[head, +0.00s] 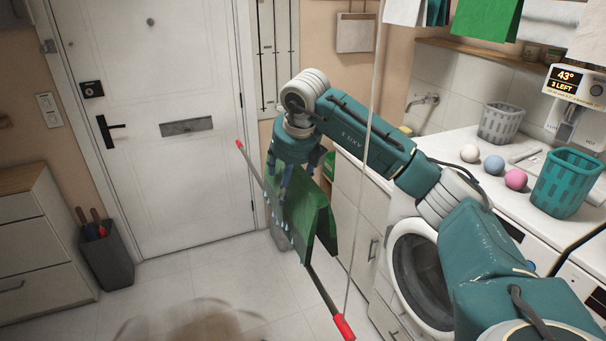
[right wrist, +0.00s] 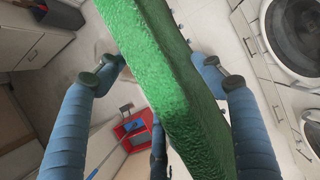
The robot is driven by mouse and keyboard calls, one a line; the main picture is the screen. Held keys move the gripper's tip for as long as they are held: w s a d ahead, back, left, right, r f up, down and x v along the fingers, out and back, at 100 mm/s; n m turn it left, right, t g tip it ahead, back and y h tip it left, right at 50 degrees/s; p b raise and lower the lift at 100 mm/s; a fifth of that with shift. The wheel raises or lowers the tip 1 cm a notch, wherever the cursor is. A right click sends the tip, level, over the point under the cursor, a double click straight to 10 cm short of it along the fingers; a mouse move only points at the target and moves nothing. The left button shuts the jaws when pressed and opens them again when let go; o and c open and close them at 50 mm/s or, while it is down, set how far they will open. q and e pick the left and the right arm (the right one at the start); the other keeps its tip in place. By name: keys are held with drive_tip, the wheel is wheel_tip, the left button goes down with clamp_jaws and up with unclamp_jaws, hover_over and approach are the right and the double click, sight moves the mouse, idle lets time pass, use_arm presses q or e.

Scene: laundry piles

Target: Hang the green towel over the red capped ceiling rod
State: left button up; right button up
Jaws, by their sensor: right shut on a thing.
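The green towel (head: 318,222) hangs folded, tent-like, from my right gripper (head: 292,180), which is shut on it. In the right wrist view the towel (right wrist: 160,75) runs between the fingers of my right gripper (right wrist: 168,85). The ceiling rod (head: 325,296) slants across the head view, with a red cap (head: 344,327) at its near end and another at its far end. The towel hides the rod's middle; I cannot tell whether the towel straddles the rod or only overlaps it in the picture. My left gripper is not in view.
A thin cord (head: 361,165) rises from the rod's near end. A washing machine (head: 421,270) stands right, below a counter with several balls and a teal basket (head: 566,183). A dark bin (head: 105,255) stands left near a white door (head: 165,160). Floor (head: 190,278) below looks mostly clear.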

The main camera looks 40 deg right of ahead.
sight(277, 202)
drive_tip(key=shift+w+a+f, duration=0.2)
drive_tip(key=shift+a, duration=0.4)
drive_tip(key=shift+w+a+f, duration=0.15)
drive_tip(key=shift+a+f, duration=0.05)
drive_tip(key=shift+a, duration=0.4)
wheel_tip(277, 202, down, 3)
drive_tip(key=b, duration=0.3)
use_arm(q)
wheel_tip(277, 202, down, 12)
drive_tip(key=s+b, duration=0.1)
drive_tip(key=b, duration=0.8)
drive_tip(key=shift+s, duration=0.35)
use_arm(e)
wheel_tip(277, 202, down, 13)
drive_tip(key=shift+r, duration=0.15)
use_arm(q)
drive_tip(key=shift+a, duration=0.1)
use_arm(e)
drive_tip(key=shift+d, duration=0.1)
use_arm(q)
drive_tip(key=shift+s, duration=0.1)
use_arm(e)
drive_tip(key=o, duration=1.7)
drive_tip(key=shift+s, duration=0.1)
